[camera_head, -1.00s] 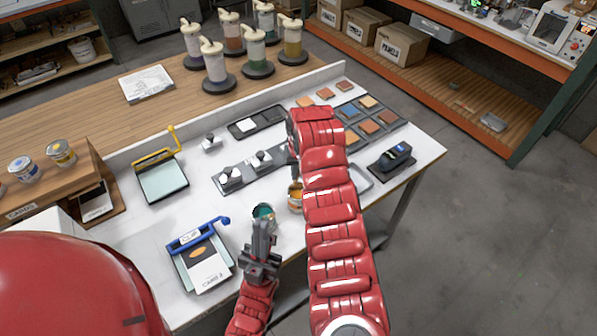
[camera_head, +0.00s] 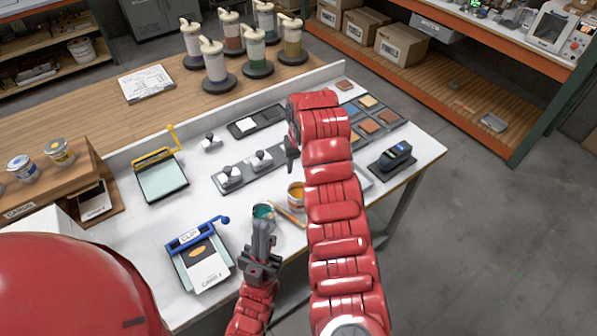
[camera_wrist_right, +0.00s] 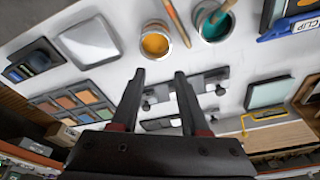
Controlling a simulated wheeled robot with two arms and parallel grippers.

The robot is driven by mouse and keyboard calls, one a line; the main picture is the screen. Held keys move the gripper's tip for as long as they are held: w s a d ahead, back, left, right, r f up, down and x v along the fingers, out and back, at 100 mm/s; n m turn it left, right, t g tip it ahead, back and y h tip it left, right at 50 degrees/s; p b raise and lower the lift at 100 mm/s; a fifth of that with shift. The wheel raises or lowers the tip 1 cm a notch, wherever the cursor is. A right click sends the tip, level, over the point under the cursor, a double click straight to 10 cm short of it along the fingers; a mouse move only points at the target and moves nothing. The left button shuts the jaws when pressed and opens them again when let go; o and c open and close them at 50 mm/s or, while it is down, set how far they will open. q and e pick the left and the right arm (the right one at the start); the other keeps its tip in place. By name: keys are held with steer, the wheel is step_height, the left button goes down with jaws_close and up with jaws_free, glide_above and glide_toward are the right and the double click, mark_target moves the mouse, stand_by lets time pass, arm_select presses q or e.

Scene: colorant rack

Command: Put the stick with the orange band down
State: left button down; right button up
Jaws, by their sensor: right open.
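A wooden stick (camera_head: 291,215) lies on the white table between a can of orange paint (camera_head: 296,194) and a can of teal paint (camera_head: 263,212). In the right wrist view the stick (camera_wrist_right: 178,24) lies between the orange can (camera_wrist_right: 155,42) and the teal can (camera_wrist_right: 213,22); a teal-coated stick (camera_wrist_right: 222,10) stands in the teal can. My right gripper (camera_wrist_right: 159,75) is open and empty, above the table and apart from the stick. My left gripper (camera_head: 262,240) is right by the teal can; its fingers' grip is unclear.
A blue clip board with a card (camera_head: 204,262) lies left of the cans. A yellow clip board (camera_head: 162,180) is further back. A grey strip with knobbed pieces (camera_head: 245,172), coloured tiles (camera_head: 370,125) and a dark device (camera_head: 397,156) surround the work area.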

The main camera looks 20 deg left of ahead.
steer(key=b+v, duration=0.1)
steer(key=v, duration=0.8)
steer(key=shift+w+r+b, duration=0.15)
steer(key=shift+r+b, duration=0.05)
steer(key=shift+b, duration=0.15)
